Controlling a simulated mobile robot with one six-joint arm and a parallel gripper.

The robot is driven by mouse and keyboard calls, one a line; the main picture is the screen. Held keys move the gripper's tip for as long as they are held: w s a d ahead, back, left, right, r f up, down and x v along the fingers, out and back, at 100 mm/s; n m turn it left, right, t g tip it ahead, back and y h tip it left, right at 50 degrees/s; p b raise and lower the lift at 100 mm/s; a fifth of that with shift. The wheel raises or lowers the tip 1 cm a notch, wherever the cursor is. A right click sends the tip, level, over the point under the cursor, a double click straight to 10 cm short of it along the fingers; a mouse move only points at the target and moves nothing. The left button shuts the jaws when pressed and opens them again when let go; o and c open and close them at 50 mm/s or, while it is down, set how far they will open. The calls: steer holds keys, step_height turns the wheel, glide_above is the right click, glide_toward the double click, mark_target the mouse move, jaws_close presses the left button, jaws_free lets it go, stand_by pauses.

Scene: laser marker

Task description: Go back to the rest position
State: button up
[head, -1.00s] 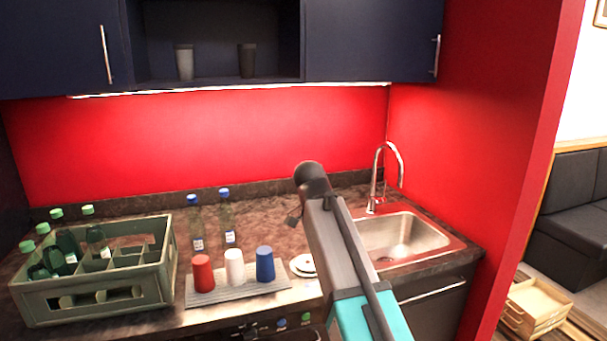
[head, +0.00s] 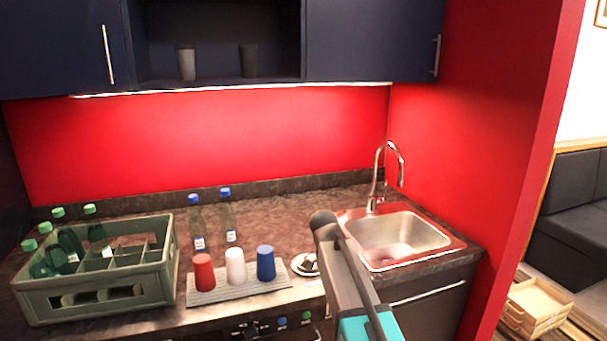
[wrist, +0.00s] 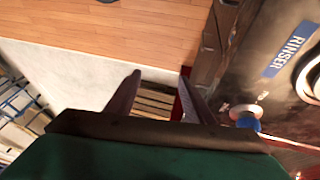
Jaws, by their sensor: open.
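My gripper (wrist: 160,74) shows in the wrist view with its two dark fingers apart and nothing between them. Beyond the gap is a slatted wooden thing, some way off. In the head view my arm rises from the bottom edge, in front of the counter (head: 285,210) and left of the sink (head: 400,235). My gripper cannot be made out clearly there.
A green crate (head: 95,297) with bottles stands at the left. Red (head: 204,272), white (head: 235,267) and blue (head: 265,263) cups stand on a grey mat (head: 215,294). A panel labelled RINSER (wrist: 290,50) is close on the right in the wrist view.

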steer(key=s+d+f+n+g, duration=0.1)
steer(key=s+d+f+g, duration=0.1)
steer(key=s+f, duration=0.6)
steer(key=s+d+f+n+g, duration=0.15)
steer(key=s+f, duration=0.25)
steer(key=f, duration=0.8)
steer(key=s+d+f+g, duration=0.1)
steer(key=s+d+f, duration=0.1)
steer(key=s+f, duration=0.6)
steer(key=s+a+f+n+y, duration=0.3)
steer(key=s+f+n, duration=0.9)
steer(key=s+f, duration=0.7)
steer(key=shift+s+a+f+y, duration=0.15)
steer(key=shift+a+y, duration=0.05)
steer(key=shift+y, duration=0.6)
steer(key=shift+n, duration=0.25)
steer(key=shift+c, duration=0.5)
